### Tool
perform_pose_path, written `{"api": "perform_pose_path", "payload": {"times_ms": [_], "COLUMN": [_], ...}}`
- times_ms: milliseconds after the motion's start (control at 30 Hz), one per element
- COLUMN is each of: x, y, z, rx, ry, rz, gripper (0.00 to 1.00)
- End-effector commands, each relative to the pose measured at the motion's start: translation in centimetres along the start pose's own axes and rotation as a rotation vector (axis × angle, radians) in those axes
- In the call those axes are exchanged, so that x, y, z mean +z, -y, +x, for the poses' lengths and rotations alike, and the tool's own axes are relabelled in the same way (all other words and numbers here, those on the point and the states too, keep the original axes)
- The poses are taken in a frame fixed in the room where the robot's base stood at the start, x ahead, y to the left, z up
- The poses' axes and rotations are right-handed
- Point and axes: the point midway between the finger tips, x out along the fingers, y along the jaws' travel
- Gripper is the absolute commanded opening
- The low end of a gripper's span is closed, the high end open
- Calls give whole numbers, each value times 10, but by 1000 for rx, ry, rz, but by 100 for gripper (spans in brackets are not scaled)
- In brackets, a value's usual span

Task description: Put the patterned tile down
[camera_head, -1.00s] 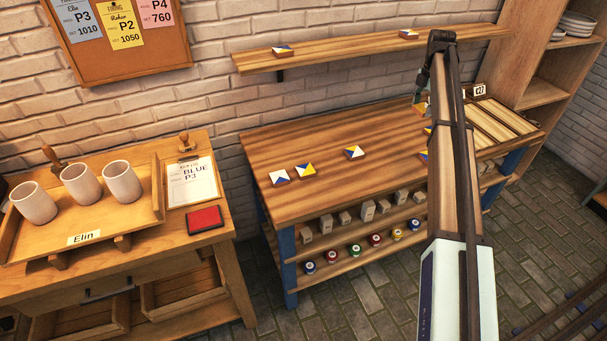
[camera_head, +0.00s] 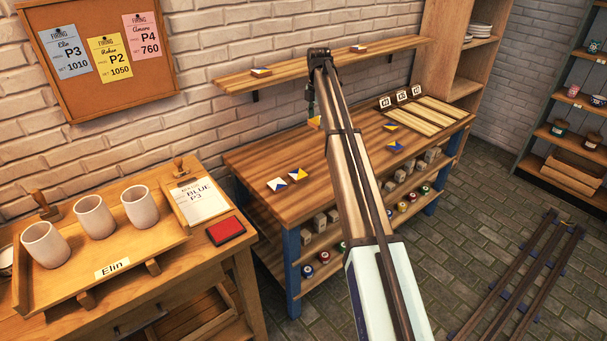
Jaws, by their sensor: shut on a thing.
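My gripper (camera_head: 312,106) is partly hidden by my own arm. It is shut on a patterned tile (camera_head: 314,122) with yellow and blue showing, above the back middle of the wooden workbench (camera_head: 250,160). I cannot tell the tile's exact height over the bench. Two similar tiles lie at the bench's left front, one white and blue (camera_head: 277,184) and one yellow, white and blue (camera_head: 298,174). Two more lie right of my arm, a yellow and blue one (camera_head: 391,126) and a mostly blue one (camera_head: 396,146).
A slatted rack (camera_head: 425,119) with small marked cards behind it takes up the bench's right end. A wall shelf (camera_head: 310,66) with two tiles runs above the bench. My arm hides part of the bench's middle. Bare wood shows at its back left.

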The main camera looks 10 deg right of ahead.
Motion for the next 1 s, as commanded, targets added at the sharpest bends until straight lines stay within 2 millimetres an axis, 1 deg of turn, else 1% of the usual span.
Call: {"api": "perform_pose_path", "payload": {"times_ms": [67,167,267,500,600,700,800,1000], "x": [0,0,-1,-1,-1,-1,0,0], "y": [0,1,2,2,2,1,1,1], "z": [5,20,41,99,122,139,150,161], "rx": [-1,-3,-3,-4,-3,-2,-2,-1], "ry": [0,-2,-2,-2,-2,-1,-1,0], "rz": [5,14,14,13,13,13,13,13], "gripper": [21,21,21,21,21,21,21,21]}}
